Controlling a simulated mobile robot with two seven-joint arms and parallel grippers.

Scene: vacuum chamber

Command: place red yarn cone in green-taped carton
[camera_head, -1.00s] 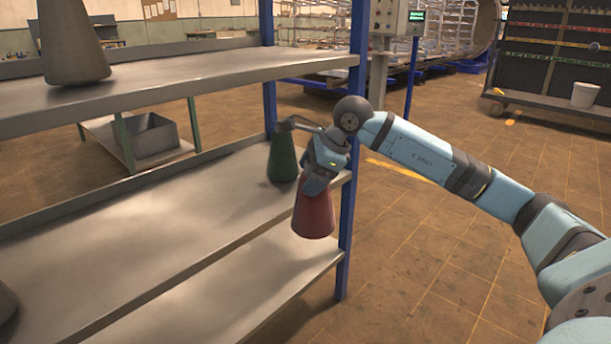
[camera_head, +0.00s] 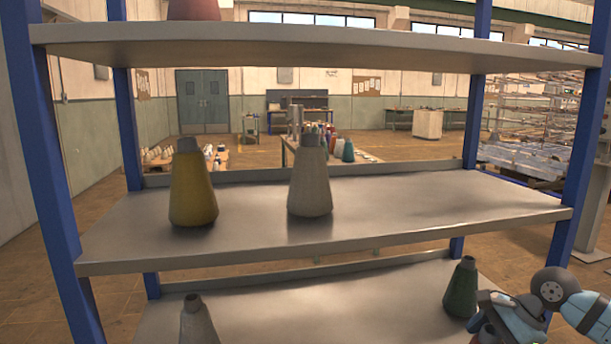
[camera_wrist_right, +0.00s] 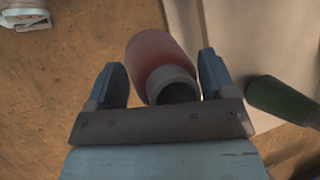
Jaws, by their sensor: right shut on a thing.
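In the right wrist view a red yarn cone (camera_wrist_right: 152,54), with a grey tip and a dark opening, sits between the two fingers of my right gripper (camera_wrist_right: 160,72), which is shut on it. In the head view this gripper (camera_head: 488,325) is at the lower right, beside a green cone on the lower shelf; the held cone is mostly hidden or cut off there. The bottom of another reddish cone (camera_head: 193,10) shows on the top shelf. No green-taped carton is seen. My left gripper is not in view.
The blue-posted rack's middle shelf (camera_head: 420,205) holds a yellow cone (camera_head: 192,190) and a whitish cone (camera_head: 310,180). The lower shelf (camera_head: 330,308) holds a grey cone (camera_head: 196,322) and the green cone (camera_head: 461,288), also in the wrist view (camera_wrist_right: 283,98). The middle shelf's right side is clear.

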